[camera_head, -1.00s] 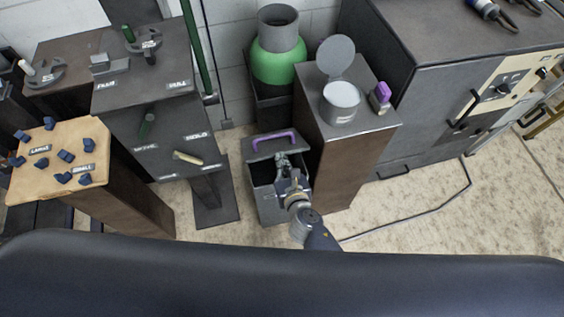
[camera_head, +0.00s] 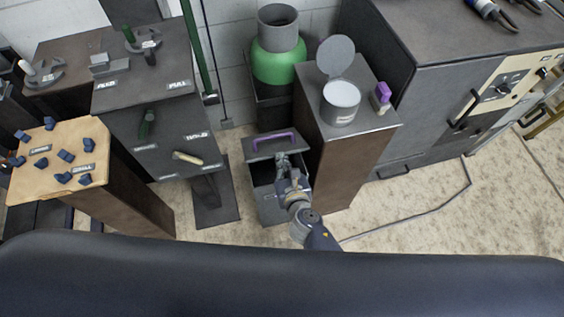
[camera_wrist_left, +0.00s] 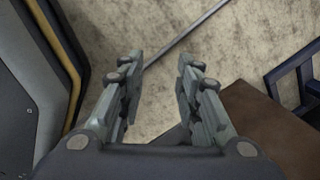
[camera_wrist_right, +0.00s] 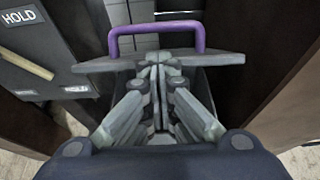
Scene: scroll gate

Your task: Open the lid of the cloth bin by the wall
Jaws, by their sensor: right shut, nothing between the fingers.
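The cloth bin (camera_head: 268,208) is a grey box on the floor by the wall, between the grey panel stand and the brown cabinet. Its lid (camera_head: 262,146) has a purple handle (camera_head: 272,136) and is raised at the back, with the dark inside of the bin showing in front of it. My right gripper (camera_head: 282,160) is shut and empty at the lid's front edge; in the right wrist view its fingertips (camera_wrist_right: 158,68) overlap the lid (camera_wrist_right: 215,60) below the handle (camera_wrist_right: 156,32). Contact is unclear. My left gripper (camera_wrist_left: 157,75) is open and empty above the floor, outside the head view.
A brown cabinet (camera_head: 345,170) with an open round tin (camera_head: 341,103) stands close on the bin's right. A grey panel stand (camera_head: 165,140) is on its left. A green container (camera_head: 278,62) is behind. A cable (camera_head: 420,222) lies on the open floor at right.

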